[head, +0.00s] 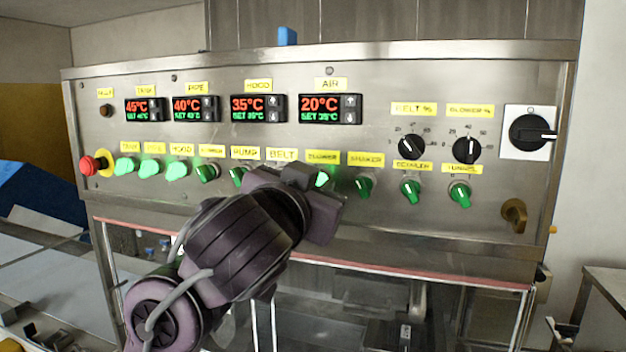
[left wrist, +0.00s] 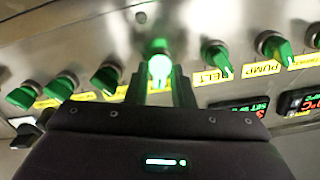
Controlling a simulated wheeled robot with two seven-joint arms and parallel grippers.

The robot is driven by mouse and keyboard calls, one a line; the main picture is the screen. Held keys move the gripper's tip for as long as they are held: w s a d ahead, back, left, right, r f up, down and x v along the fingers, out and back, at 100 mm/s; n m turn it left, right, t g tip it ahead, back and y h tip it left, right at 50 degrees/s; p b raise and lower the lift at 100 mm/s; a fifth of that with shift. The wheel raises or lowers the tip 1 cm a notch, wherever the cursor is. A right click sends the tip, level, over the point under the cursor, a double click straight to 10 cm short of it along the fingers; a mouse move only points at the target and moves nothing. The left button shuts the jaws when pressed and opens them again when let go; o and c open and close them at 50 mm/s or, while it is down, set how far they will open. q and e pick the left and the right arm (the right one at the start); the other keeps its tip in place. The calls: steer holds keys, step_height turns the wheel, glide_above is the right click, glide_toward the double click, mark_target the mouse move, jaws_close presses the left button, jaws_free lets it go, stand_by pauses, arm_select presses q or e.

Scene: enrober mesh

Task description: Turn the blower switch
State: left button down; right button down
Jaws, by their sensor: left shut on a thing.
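The blower switch (head: 321,180) is a green knob, lit bright, under a yellow label on the steel control panel (head: 230,65). My left gripper (head: 317,188) reaches up to it from below and hides part of it in the head view. In the left wrist view the glowing blower switch (left wrist: 159,68) sits between the two fingers of my left gripper (left wrist: 161,88), which are shut on it. The wrist view is upside down, with the belt switch (left wrist: 216,57) to the right of the blower switch. My right gripper is not in view.
The shaker switch (head: 363,187) stands close to the right of my gripper. A red emergency stop (head: 91,165) is at the far left. Two black dials (head: 411,147) and a black main switch (head: 530,133) are at right. A reddish edge (head: 420,268) runs below the panel.

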arm_select(q)
steer(key=shift+m+p, duration=0.3)
steer(key=shift+m, duration=0.9)
steer(key=c, duration=1.5)
jaws_free()
steer(key=b+v, duration=0.1)
steer(key=v, duration=0.6)
steer(key=shift+s+a+b, duration=0.1)
steer(key=shift+s+b, duration=0.2)
steer(key=shift+s, duration=0.05)
